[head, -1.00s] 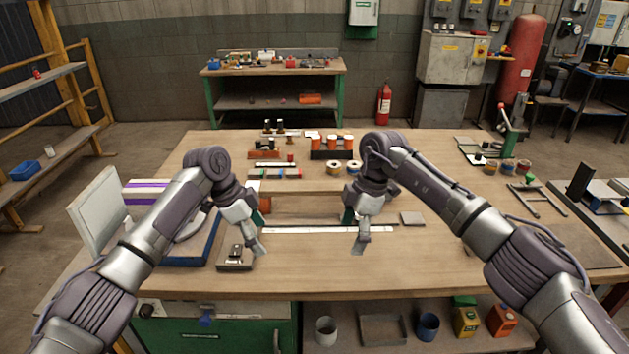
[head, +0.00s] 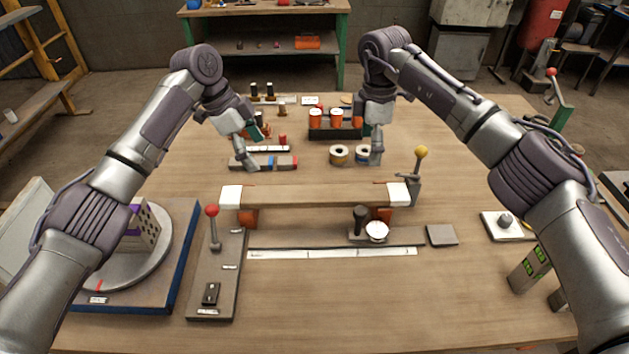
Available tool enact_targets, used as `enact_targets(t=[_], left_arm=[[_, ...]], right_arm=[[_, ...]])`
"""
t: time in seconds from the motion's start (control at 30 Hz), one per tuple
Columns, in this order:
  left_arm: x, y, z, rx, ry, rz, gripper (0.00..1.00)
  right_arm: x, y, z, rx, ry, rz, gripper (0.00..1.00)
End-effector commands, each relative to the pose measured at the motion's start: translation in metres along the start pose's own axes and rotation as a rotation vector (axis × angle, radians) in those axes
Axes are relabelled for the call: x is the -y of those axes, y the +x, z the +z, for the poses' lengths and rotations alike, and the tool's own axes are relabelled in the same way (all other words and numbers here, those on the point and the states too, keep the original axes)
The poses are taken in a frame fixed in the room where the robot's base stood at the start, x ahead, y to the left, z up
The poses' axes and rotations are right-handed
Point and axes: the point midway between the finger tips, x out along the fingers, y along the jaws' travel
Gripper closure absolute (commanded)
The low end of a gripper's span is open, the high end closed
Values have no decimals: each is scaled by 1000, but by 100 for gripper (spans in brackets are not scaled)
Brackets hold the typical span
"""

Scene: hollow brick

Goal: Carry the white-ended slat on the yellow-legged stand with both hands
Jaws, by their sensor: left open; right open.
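The white-ended slat (head: 315,196) is a long brown bar with a white block at each end. It lies level across a stand whose legs look orange (head: 248,217), nearer the middle of the table. My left gripper (head: 252,148) is open and empty, above and beyond the slat's left part in the picture. My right gripper (head: 374,150) is open and empty, beyond the slat's right end. Neither gripper touches the slat. The stand's legs are partly hidden by the slat and a small black-and-white fixture (head: 376,232).
A red-knobbed lever plate (head: 213,270) stands left of the slat, and a yellow-knobbed lever (head: 418,175) is close by its right end. A turntable (head: 130,265) is further left. Tape rolls (head: 340,155) and orange spools (head: 316,117) stand behind.

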Motion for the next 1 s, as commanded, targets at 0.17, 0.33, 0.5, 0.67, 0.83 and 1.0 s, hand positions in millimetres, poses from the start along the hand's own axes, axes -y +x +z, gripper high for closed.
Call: enact_targets(t=[0.17,0.33,0.5,0.67,0.83,1.0], left_arm=[[0,0,0,0,-1,0,8],[0,3,0,0,-1,1,8],[0,21,0,0,-2,2,8],[-1,52,0,0,-1,3,8],[-1,86,0,0,-2,3,8],[-1,114,0,0,-1,2,8]], right_arm=[[0,0,0,0,0,0,8],[0,3,0,0,0,-1,8],[0,22,0,0,0,-3,8],[1,52,0,0,1,-5,8],[1,86,0,0,0,-4,8],[1,114,0,-1,1,-3,8]])
